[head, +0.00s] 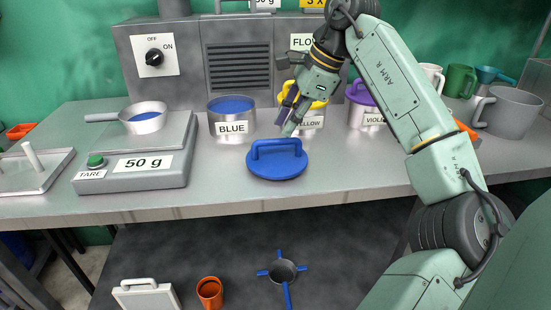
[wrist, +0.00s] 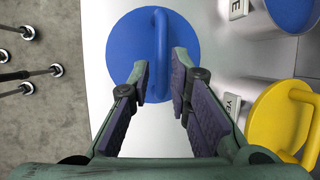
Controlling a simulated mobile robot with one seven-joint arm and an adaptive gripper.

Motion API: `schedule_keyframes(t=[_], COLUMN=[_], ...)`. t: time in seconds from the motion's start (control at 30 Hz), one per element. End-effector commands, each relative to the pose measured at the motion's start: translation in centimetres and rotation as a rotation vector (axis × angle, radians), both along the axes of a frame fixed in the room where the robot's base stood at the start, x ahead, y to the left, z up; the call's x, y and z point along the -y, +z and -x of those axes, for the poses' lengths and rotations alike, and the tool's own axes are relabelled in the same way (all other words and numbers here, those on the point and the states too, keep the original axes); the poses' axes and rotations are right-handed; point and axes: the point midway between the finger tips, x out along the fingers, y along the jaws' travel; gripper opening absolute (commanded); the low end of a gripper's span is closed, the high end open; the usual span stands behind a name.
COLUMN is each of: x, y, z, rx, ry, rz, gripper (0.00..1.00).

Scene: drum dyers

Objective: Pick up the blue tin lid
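The blue tin lid (head: 277,165) lies flat on the grey bench, near its front edge, with its arched handle upright. My gripper (head: 289,127) is just above and behind the lid in the head view. In the wrist view the lid (wrist: 129,47) is ahead of my open fingers (wrist: 160,78), and the lower part of its handle lies between the fingertips. I cannot tell whether they touch it. The open blue tin (head: 232,127), labelled BLUE, stands behind and to the left, with blue contents showing.
A yellow-lidded tin (head: 308,118) and a violet-lidded tin (head: 364,110) stand behind my gripper. A scale (head: 150,160) reading 50 g holds a pan (head: 146,117) at left. The bench is clear right of the lid. An orange cup (head: 210,293) is on the lower shelf.

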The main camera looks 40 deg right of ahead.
Motion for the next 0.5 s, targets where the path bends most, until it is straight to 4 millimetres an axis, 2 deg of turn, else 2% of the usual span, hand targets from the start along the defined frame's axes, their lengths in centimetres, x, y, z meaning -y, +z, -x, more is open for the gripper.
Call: schedule_keyframes(t=[0.27, 0.5], x=[-0.7, -1.7], y=[-2.1, -5.1], z=[-1.0, -2.5], rx=[0.001, 0.003], ry=[0.0, 0.001], rz=[-0.002, -0.002], gripper=[0.18, 0.18])
